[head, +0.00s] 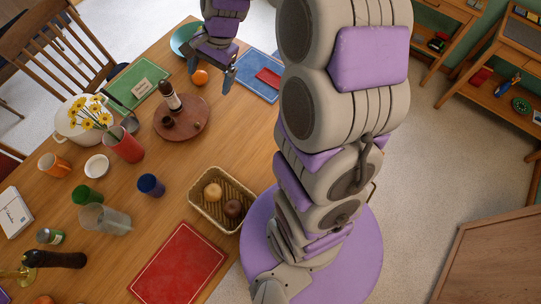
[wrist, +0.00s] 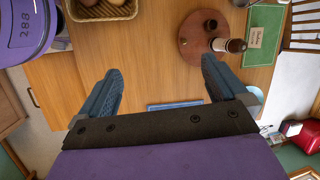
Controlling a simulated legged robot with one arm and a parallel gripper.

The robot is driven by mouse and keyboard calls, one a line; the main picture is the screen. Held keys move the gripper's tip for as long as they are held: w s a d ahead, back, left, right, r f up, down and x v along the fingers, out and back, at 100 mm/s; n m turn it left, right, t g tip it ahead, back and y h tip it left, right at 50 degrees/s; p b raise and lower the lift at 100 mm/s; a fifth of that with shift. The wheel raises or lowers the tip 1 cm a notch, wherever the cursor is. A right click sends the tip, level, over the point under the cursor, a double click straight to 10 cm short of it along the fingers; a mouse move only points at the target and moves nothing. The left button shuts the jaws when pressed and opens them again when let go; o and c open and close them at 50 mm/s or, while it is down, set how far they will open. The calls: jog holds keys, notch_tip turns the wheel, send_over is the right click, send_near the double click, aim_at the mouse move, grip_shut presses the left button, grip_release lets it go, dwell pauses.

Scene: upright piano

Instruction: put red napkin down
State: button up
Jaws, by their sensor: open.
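My gripper (head: 211,71) is open and empty above the table, just left of the blue placemat in the head view. In the wrist view, its fingers (wrist: 162,66) are wide apart with bare wood between them.
An orange (head: 200,77) and a teal plate (head: 186,40) are near my gripper. A round wooden tray (head: 195,125) holds a bottle and small cups. A green placemat (head: 135,85) and a bread basket (head: 222,198) are on the table. A red placemat (head: 178,263) lies nearer.

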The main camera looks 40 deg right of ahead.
jog(key=s+a+r+n+g+h, duration=0.1)
jog(key=s+n, duration=0.5)
jog(key=s, duration=0.9)
jog(key=s+a+r+n+g+h, duration=0.1)
jog(key=s+r+n+h, duration=0.2)
jog(key=s, duration=1.1)
jog(key=n, duration=0.3)
jog(key=shift+s+r+g, duration=0.3)
jog(key=shift+s, duration=0.1)
jog(key=shift+f, duration=0.1)
